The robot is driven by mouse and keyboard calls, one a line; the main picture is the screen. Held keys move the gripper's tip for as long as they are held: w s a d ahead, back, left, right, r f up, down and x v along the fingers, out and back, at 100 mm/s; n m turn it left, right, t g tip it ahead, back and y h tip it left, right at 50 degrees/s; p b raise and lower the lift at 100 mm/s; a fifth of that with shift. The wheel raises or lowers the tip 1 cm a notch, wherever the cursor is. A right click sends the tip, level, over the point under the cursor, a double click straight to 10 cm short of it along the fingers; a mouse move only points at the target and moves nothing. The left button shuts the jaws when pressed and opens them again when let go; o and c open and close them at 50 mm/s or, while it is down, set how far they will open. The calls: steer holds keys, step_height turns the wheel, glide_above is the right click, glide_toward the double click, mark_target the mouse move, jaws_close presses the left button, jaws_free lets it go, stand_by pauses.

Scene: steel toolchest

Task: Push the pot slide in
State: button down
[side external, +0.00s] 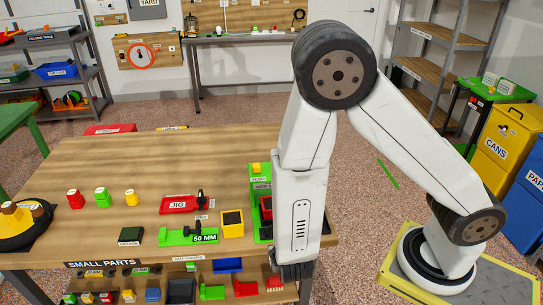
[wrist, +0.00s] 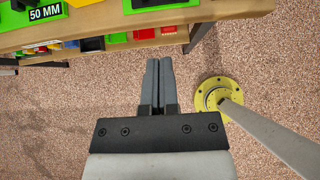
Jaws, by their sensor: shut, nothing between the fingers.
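I cannot make out a thing clearly marked as the pot slide. A green upright unit (side external: 259,172) stands at the right end of the wooden bench, with a yellow block on top and a red part (side external: 265,207) in its lower opening. My arm hides its right side. My gripper (side external: 293,271) hangs low at the bench's front right edge, pointing down. In the wrist view my gripper (wrist: 158,62) has its two fingers together, empty, over the speckled floor.
The bench (side external: 120,165) carries a red JIG tray (side external: 178,204), a green 50 MM piece (side external: 178,238) and a yellow block (side external: 232,223). A lower shelf holds several small bins. In the wrist view a yellow round foot (wrist: 203,99) with a pole stands right of my fingers.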

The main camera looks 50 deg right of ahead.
steer(key=w+d+f, duration=0.4)
steer(key=w+d, duration=0.2)
steer(key=shift+d+f, duration=0.15)
steer(key=shift+f, duration=0.25)
steer(key=shift+w+d, duration=0.1)
steer(key=shift+w, duration=0.1)
stand_by(0.4)
steer(key=w+d, duration=0.6)
steer(key=shift+s+a, duration=0.1)
steer(key=shift+a, duration=0.05)
